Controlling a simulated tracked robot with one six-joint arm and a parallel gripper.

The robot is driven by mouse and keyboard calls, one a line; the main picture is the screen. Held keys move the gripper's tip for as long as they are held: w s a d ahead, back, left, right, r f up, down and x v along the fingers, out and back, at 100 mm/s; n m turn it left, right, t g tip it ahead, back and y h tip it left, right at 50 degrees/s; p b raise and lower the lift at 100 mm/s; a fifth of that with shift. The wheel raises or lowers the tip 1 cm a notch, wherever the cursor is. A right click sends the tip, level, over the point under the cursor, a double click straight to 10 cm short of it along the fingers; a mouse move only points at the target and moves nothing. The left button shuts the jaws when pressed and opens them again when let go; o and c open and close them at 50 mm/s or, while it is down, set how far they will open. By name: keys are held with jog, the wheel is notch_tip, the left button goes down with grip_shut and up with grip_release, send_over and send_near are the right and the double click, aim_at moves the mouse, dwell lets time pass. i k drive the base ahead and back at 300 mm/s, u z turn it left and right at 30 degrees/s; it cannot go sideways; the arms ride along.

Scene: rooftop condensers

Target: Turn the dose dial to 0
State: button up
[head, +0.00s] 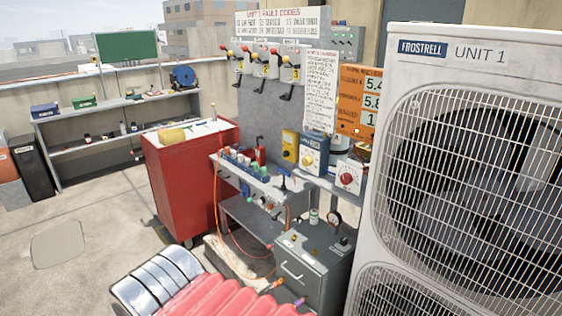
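Three small boxes with dials stand on the grey bench beside the condenser. One is a yellow box (290,140) with a small knob low on its face. Beside it is a blue box (316,146) with a pale round dial (306,158). To the right is a white box (343,166) with a red round dial (347,179). The labels and scales are too small to read, so I cannot tell which is the dose dial or where it points. My gripper is not in view.
The large white condenser (410,80) fills the right side. A red cabinet (188,185) stands left of the bench (298,187). A grey drawer box (300,262) with a gauge stands in front, near an orange hose (217,215). Open concrete floor (105,220) lies at left.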

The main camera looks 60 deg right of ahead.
aim_at(307, 160)
jog(key=z, duration=0.05)
jog(key=i, duration=1.4)
jog(key=z, duration=0.25)
